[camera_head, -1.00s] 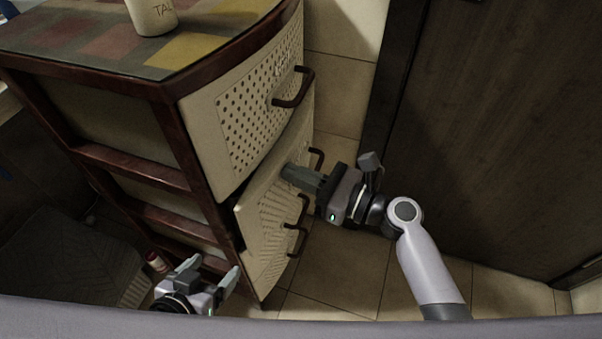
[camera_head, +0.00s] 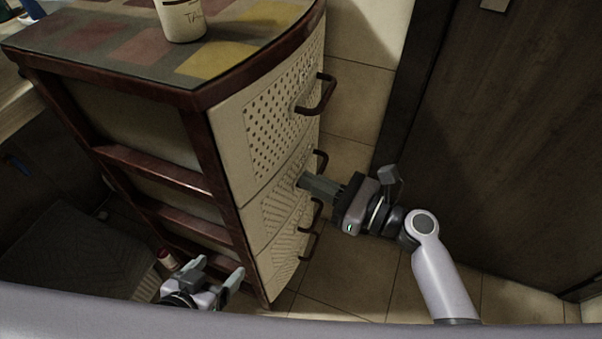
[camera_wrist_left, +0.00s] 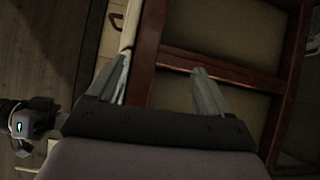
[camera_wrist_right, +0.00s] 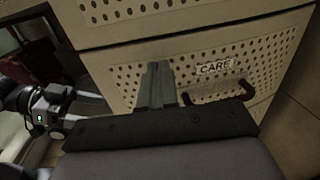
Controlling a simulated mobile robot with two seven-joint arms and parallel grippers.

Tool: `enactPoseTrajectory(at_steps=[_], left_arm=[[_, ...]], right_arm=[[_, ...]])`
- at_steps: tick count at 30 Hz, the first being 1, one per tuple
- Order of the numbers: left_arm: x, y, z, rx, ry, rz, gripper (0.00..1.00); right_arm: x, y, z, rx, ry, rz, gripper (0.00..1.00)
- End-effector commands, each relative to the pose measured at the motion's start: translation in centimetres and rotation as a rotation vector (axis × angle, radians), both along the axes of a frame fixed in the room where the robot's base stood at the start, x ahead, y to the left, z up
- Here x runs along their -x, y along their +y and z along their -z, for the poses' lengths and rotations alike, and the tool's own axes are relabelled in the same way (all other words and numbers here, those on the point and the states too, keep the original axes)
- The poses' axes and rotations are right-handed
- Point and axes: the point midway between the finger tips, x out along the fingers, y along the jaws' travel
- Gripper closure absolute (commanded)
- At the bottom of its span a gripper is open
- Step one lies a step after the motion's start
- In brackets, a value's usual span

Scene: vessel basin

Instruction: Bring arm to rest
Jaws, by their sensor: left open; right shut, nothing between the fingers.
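My right gripper (camera_head: 308,183) is shut and empty. In the head view its fingertips are at the front of the second drawer (camera_head: 278,200); I cannot tell whether they touch. In the right wrist view the shut fingers (camera_wrist_right: 157,82) point at the perforated drawer front, left of a dark handle (camera_wrist_right: 222,94) and a CARE label (camera_wrist_right: 215,67). My left gripper (camera_head: 214,271) is open and empty, low beside the cabinet's side. In the left wrist view its spread fingers (camera_wrist_left: 162,88) are in front of the cabinet's dark red frame (camera_wrist_left: 146,50).
The drawer cabinet (camera_head: 186,170) has its drawers about flush with its frame. A white container (camera_head: 181,18) stands on its checkered top. A dark wooden door (camera_head: 520,130) is at the right. Tiled floor (camera_head: 350,275) lies between. A small red-capped item (camera_head: 167,259) is near my left gripper.

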Motion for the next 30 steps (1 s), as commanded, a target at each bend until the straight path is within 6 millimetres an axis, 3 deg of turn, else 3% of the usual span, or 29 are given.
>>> enactPoseTrajectory(at_steps=[6, 12, 16, 23, 30], left_arm=[[0.2, 0.6, 0.4, -0.007, 0.012, -0.011, 0.2], [0.2, 0.8, 0.6, -0.01, 0.016, -0.012, 0.2], [0.2, 0.9, 0.6, -0.014, 0.016, -0.009, 0.2], [0.2, 0.9, 0.5, -0.017, 0.014, -0.007, 0.2], [0.3, 0.9, 0.5, -0.017, 0.016, -0.006, 0.2]], right_arm=[[1.4, -2.9, 0.0, 0.002, 0.001, 0.002, 1.0], [1.8, -3.7, 0.2, 0.005, -0.002, 0.003, 1.0], [2.3, -4.0, 1.5, 0.097, -0.067, 0.021, 1.0], [4.8, -6.6, 7.6, 0.608, -0.431, 0.051, 1.0], [8.1, -11.2, 12.3, 1.235, -0.897, -0.087, 1.0]])
